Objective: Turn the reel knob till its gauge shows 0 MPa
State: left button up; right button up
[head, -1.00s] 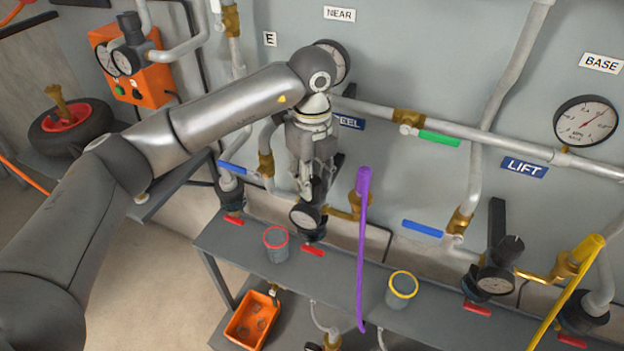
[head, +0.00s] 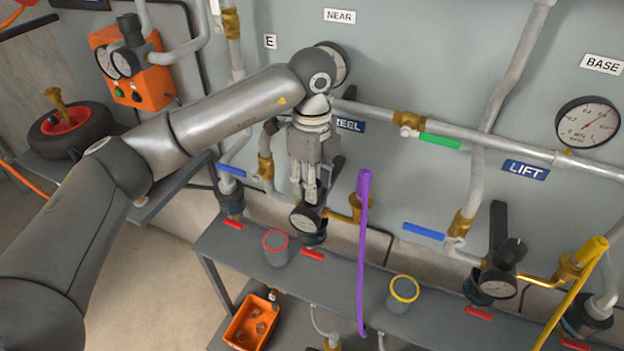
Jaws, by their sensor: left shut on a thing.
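The blue REEL label (head: 350,125) is on the grey wall panel, partly covered by my left wrist. Below it is the reel regulator with its small round gauge (head: 304,221); the dial is too small to read. My left gripper (head: 311,198) points down just above this gauge. It is shut on the reel knob, which its fingers mostly hide. My right gripper is not in view.
A purple hose (head: 363,250) hangs close to the right of the regulator. A red-rimmed cup (head: 276,248) and a yellow-rimmed cup (head: 402,293) sit in the grey shelf (head: 335,275). The LIFT regulator gauge (head: 497,285) is farther right.

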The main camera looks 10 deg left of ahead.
pick_arm(q)
jog(key=shift+r, duration=0.1)
jog(key=o, duration=1)
jog(key=shift+o, duration=0.2)
notch_tip(320, 180, up, 12)
